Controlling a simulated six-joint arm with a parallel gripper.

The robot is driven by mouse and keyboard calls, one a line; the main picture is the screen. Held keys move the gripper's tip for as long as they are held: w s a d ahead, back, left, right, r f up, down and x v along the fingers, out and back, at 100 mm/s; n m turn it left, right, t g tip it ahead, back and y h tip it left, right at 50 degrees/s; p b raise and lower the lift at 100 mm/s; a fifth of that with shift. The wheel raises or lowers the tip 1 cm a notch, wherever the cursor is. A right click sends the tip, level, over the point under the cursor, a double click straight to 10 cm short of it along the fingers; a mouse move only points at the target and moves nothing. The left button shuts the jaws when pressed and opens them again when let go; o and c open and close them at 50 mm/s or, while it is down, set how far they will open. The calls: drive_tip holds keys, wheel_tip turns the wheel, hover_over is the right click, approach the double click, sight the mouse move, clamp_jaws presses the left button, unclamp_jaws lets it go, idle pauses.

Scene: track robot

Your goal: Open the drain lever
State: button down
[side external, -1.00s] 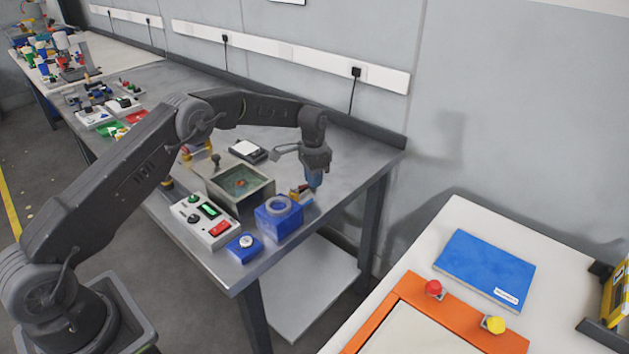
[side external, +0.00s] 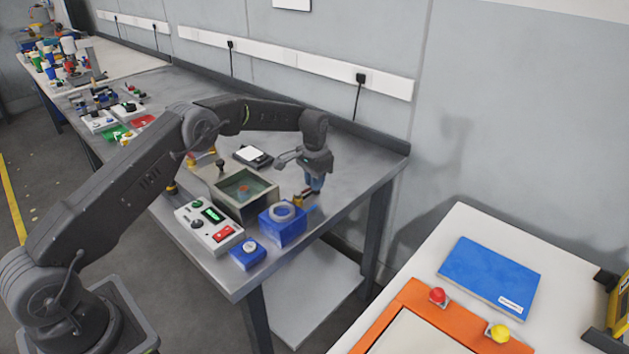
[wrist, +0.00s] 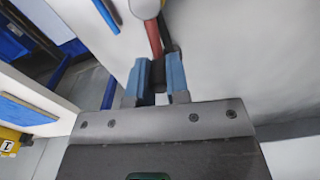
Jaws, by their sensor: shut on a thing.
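My gripper (side external: 316,184) points down at the right part of the metal table, beside a blue box with a round ring on top (side external: 283,222). Its blue fingers also show in the wrist view (wrist: 159,82). They are shut on a thin bar, red with a dark part behind it (wrist: 154,38), which appears to be the drain lever. In the side view a small yellow and red piece (side external: 304,197) sits by the fingertips; their contact is too small to make out. A tank (side external: 262,200) holding greenish liquid and a reddish object stands left of the gripper.
A grey control box with a red switch (side external: 209,226) and a blue button box (side external: 247,254) stand near the table's front edge. A dark scale-like device (side external: 252,157) lies behind the tank. A white table (side external: 455,232) stands at the right.

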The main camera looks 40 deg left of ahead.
drive_tip(key=c, duration=1.1)
unclamp_jaws()
wheel_tip(320, 180, up, 14)
